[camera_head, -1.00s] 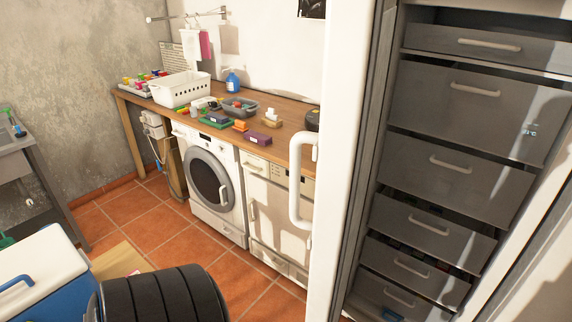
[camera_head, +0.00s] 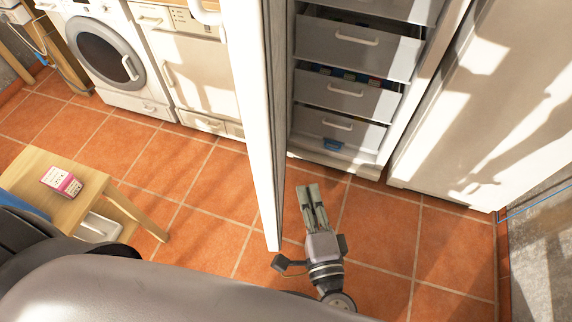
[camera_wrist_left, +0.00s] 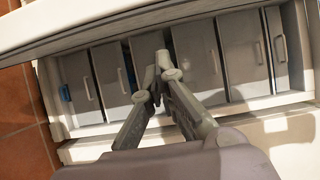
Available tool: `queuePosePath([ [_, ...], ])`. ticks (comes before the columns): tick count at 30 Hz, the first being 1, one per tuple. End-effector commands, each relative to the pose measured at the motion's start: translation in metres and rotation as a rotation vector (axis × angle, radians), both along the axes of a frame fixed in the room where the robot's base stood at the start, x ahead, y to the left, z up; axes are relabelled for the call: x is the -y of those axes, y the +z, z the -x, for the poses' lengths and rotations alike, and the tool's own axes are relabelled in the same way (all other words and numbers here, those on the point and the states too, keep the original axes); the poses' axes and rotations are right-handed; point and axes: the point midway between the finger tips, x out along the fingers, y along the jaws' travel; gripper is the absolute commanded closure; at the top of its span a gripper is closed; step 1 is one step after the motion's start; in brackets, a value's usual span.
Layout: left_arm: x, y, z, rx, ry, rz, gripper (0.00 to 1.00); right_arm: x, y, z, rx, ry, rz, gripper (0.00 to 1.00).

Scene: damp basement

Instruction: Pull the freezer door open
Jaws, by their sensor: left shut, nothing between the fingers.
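My left gripper (camera_head: 311,188) is over the tiled floor, right of the door's lower end and in front of the freezer. Its fingers are shut and empty; the fingertips (camera_wrist_left: 159,62) also show in the wrist view. Whether it touches the door cannot be told. My right gripper is not in view.
A washing machine (camera_head: 103,52) and a white appliance (camera_head: 185,70) stand left of the door. A small wooden stool (camera_head: 60,205) with a pink and white box (camera_head: 62,181) is at lower left. A white panel (camera_head: 480,110) stands right of the freezer. Tiled floor is free between.

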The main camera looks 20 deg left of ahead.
Motion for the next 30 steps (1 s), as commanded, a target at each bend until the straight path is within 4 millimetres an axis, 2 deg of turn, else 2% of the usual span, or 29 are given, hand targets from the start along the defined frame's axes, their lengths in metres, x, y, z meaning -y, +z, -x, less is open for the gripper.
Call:
queuePosePath([
  [5,-0.009,0.008,-0.015,0.018,0.008,-0.002,1.00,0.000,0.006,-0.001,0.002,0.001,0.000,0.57],
  [17,-0.046,0.009,-0.090,0.016,0.006,-0.004,1.00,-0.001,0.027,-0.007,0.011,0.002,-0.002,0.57],
  [21,-0.068,0.008,-0.083,0.011,0.006,-0.005,1.00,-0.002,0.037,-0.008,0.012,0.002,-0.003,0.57],
  [24,-0.078,0.006,-0.080,0.011,0.006,-0.003,1.00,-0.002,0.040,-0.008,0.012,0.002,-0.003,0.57],
  [30,-0.084,0.005,-0.079,0.011,0.006,-0.001,1.00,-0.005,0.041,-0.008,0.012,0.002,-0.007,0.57],
])
